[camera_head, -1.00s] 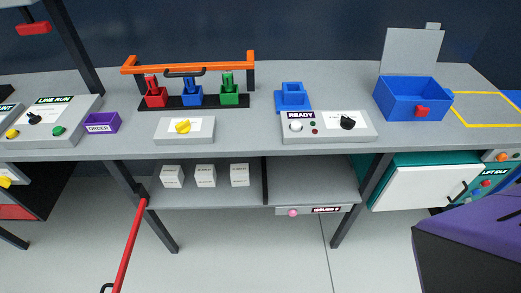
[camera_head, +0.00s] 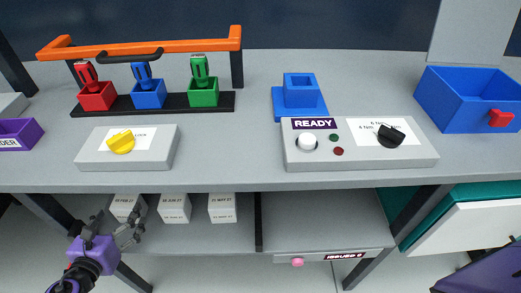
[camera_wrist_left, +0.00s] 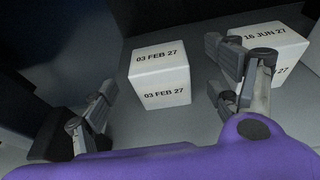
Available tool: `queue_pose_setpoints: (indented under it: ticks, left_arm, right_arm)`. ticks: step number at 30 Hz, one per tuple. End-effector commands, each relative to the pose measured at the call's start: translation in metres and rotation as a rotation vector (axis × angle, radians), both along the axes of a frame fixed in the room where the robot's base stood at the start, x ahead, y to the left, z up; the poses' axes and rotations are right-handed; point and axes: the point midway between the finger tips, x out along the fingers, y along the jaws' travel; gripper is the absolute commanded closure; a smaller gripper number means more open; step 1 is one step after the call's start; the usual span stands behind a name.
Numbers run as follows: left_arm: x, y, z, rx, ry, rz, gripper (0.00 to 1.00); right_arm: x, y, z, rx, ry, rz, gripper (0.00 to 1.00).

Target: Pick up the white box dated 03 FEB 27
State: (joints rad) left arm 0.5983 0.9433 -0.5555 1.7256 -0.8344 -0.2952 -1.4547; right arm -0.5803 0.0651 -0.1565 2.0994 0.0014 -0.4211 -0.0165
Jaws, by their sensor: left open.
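The white box dated 03 FEB 27 (camera_wrist_left: 160,75) stands upright in the left wrist view, its date readable on the top and front faces. It appears to be the leftmost white box (camera_head: 126,206) on the lower shelf in the head view, where a finger partly covers it. My left gripper (camera_head: 115,222) is open and empty, just in front of this box. In the left wrist view the left gripper (camera_wrist_left: 160,82) has one finger on each side of the box's line, with the box beyond and between them. My right gripper is not in view.
A box dated 16 JUN 27 (camera_wrist_left: 278,42) stands just right, partly behind the right finger; it also shows in the head view (camera_head: 174,208). A third white box (camera_head: 222,208) is further right. The tabletop edge (camera_head: 230,186) overhangs the shelf. The shelf right of the divider (camera_head: 320,222) is clear.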

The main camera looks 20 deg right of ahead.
Motion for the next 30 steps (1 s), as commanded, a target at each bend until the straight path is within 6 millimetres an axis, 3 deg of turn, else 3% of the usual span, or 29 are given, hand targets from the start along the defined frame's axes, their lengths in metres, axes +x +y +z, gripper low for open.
queue_pose_setpoints:
  ticks: [10,20,30]
  left_arm:
    - [0.042,-0.014,-0.019,-0.004,0.002,0.001,0.18]
    - [0.049,-0.016,-0.02,-0.006,0.002,0.003,0.18]
    - [0.048,-0.016,-0.02,-0.006,0.002,0.003,0.63]
  right_arm:
    - [-0.001,0.0,-0.011,0.003,0.007,-0.003,0.6]
    - [0.0,-0.001,-0.01,0.002,0.005,-0.004,0.6]
    - [0.0,-0.001,-0.01,0.001,0.005,-0.004,0.6]
